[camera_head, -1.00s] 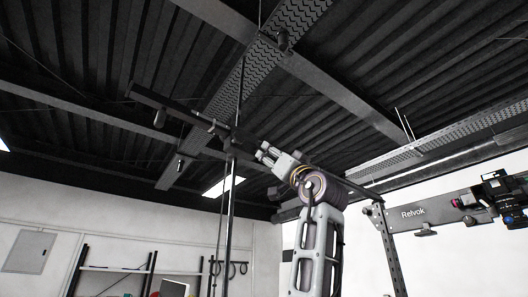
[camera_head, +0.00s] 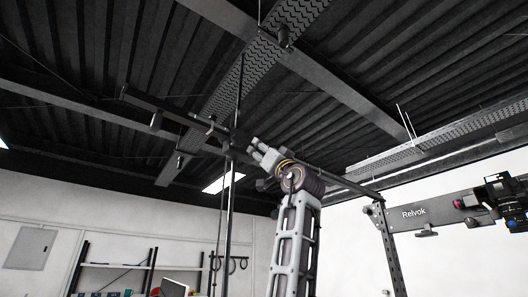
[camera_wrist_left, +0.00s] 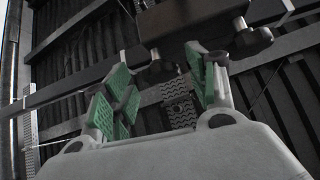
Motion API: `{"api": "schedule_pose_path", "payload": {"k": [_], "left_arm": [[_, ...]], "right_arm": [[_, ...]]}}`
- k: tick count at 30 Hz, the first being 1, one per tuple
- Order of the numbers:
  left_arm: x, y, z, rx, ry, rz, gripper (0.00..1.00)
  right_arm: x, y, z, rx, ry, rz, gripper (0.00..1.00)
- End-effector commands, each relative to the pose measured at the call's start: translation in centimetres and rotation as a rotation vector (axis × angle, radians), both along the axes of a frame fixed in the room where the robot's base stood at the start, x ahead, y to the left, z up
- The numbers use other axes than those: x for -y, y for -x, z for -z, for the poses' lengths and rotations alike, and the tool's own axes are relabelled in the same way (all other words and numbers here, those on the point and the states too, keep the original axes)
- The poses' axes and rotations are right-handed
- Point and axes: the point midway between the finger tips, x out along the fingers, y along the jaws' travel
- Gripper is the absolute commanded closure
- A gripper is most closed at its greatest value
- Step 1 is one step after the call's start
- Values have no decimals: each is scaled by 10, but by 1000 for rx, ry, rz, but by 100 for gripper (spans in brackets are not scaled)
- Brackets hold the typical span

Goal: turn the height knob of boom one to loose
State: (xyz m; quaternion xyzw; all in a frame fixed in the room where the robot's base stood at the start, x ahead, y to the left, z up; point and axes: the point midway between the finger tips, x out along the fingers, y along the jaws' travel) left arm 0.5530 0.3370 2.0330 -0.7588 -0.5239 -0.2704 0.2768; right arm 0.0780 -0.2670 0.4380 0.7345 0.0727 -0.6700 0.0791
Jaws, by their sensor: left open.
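Boom one looks to be the long dark boom (camera_head: 165,105) on a tall thin stand pole (camera_head: 230,225) in the head view. My left gripper (camera_head: 254,149) is raised beside the clamp (camera_head: 231,151) where pole and boom meet. In the left wrist view, my open left gripper (camera_wrist_left: 163,92) shows green pads on both sides. A dark block (camera_wrist_left: 190,20) is beyond the fingertips. One dark knob (camera_wrist_left: 162,72) shows between the fingers, apart from the pads. Another dark knob (camera_wrist_left: 252,40) is outside the right finger. I cannot tell which is the height knob. My right gripper is out of view.
A dark frame with an upright post (camera_head: 390,245) and a "Relvok" arm (camera_head: 425,212) stands at the right, carrying a camera-like device (camera_head: 494,197). Shelves (camera_head: 115,267) stand at the lower left. Ceiling beams are overhead. The space left of the pole is mostly clear.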

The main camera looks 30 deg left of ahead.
Motion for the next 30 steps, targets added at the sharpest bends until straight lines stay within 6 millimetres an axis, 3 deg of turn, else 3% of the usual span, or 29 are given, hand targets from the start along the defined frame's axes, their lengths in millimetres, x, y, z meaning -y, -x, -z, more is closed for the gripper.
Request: {"api": "schedule_pose_path", "payload": {"k": [6, 17, 30], "left_arm": [[0, 0, 0, 0, 0, 0, 42], [0, 0, 1, 0, 0, 0, 88], [0, -2, 1, 50, 21, -1, 88]], "right_arm": [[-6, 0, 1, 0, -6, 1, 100], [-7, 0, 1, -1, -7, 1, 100], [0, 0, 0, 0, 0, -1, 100]]}}
